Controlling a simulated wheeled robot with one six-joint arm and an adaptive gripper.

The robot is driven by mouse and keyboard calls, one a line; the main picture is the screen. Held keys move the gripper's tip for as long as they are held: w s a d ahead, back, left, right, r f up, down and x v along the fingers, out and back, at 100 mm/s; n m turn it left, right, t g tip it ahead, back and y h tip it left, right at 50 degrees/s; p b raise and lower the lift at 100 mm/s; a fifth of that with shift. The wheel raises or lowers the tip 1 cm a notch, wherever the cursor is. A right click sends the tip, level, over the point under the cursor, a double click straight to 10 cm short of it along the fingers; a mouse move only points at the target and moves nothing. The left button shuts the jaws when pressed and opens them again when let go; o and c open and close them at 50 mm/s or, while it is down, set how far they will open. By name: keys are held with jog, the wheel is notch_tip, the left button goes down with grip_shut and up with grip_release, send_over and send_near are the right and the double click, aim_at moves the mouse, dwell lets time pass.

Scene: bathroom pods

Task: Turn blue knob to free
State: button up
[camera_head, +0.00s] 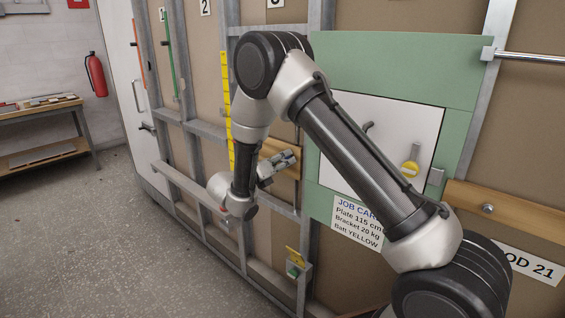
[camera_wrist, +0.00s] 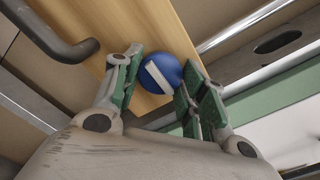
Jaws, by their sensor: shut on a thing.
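The blue knob (camera_wrist: 168,66) is round with a white bar across its face. It sits on a wooden board (camera_wrist: 158,25) in the wrist view. The bar lies at a slant in that picture. My gripper (camera_wrist: 157,80) has its two green-padded fingers on either side of the knob and is shut on it. In the head view, my gripper (camera_head: 284,163) is at the wooden board, left of the green panel, and hides the knob there. I cannot read any label for free.
A dark bent handle (camera_wrist: 60,42) is close to my left finger in the wrist view. A job card (camera_head: 357,222) hangs below. Floor at left is clear.

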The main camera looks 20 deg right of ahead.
jog(key=o, duration=1)
jog(key=shift+o, duration=0.2)
jog(key=v, duration=1.2)
